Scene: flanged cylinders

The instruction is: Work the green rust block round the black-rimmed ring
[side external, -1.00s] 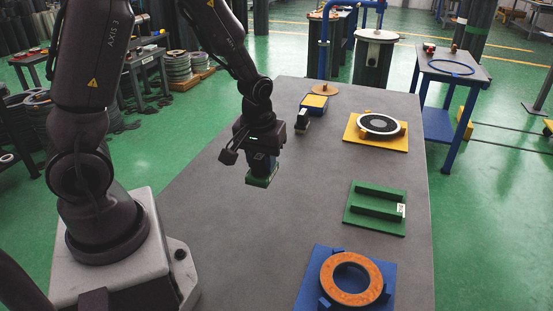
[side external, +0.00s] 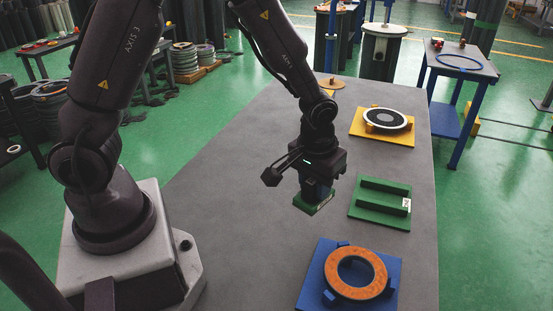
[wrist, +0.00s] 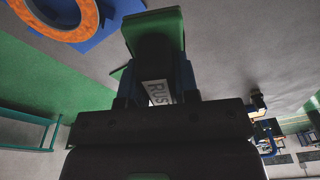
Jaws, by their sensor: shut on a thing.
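The green block (side external: 313,203) is held in my gripper (side external: 317,186), above the grey table and apart from it. In the wrist view my gripper (wrist: 155,78) is shut on the green block (wrist: 152,22), which has a white label reading "RUS". The black-rimmed ring (side external: 403,123) has a pale face and dark centre and sits on a yellow base (side external: 398,138) at the far right of the table. My gripper is left of it and nearer the camera, not touching it.
A green rack (side external: 380,210) with two raised bars lies just right of the held block. An orange ring (side external: 378,290) sits on a blue base (side external: 325,252) at the near right; it also shows in the wrist view (wrist: 88,22). The left table area is clear.

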